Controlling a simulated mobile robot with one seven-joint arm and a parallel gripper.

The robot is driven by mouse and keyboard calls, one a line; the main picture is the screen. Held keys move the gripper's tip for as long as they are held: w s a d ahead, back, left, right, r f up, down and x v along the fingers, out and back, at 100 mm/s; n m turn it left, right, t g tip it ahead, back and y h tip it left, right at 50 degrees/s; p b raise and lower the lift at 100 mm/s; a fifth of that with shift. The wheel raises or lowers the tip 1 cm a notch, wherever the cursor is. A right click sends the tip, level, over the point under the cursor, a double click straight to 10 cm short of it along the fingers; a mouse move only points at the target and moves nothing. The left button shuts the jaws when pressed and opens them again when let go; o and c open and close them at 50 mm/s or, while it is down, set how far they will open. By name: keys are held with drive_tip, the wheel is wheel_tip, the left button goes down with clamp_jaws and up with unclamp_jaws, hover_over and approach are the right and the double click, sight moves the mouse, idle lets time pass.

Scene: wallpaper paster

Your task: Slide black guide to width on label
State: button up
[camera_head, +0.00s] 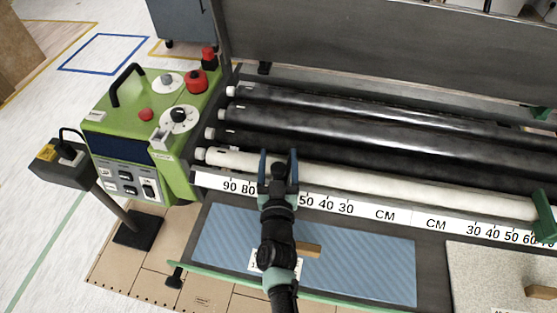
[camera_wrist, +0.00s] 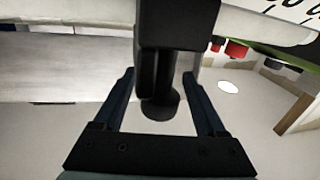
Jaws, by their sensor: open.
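The black guide (camera_wrist: 176,28) shows in the wrist view as a dark upright block with a round knob (camera_wrist: 160,106) below it. In the head view my arm and gripper hide most or all of it. My gripper (camera_head: 279,158) is at the front white roller, over the scale strip (camera_head: 385,215) between the 80 and 50 marks. In the wrist view its two fingers (camera_wrist: 160,76) are open, one on each side of the knob, with gaps visible. A white label (camera_head: 253,262) lies on the blue patterned sheet (camera_head: 360,262), partly covered by my arm; its writing is unreadable.
Several long rollers (camera_head: 370,138) run behind the strip. A green control box (camera_head: 140,130) stands at the left and a green end piece (camera_head: 545,215) at the right. A wooden block (camera_head: 308,249) lies on the blue sheet. A speckled sheet (camera_head: 490,275) lies at the right.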

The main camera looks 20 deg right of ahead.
clamp_jaws()
idle(0.4)
idle(1.1)
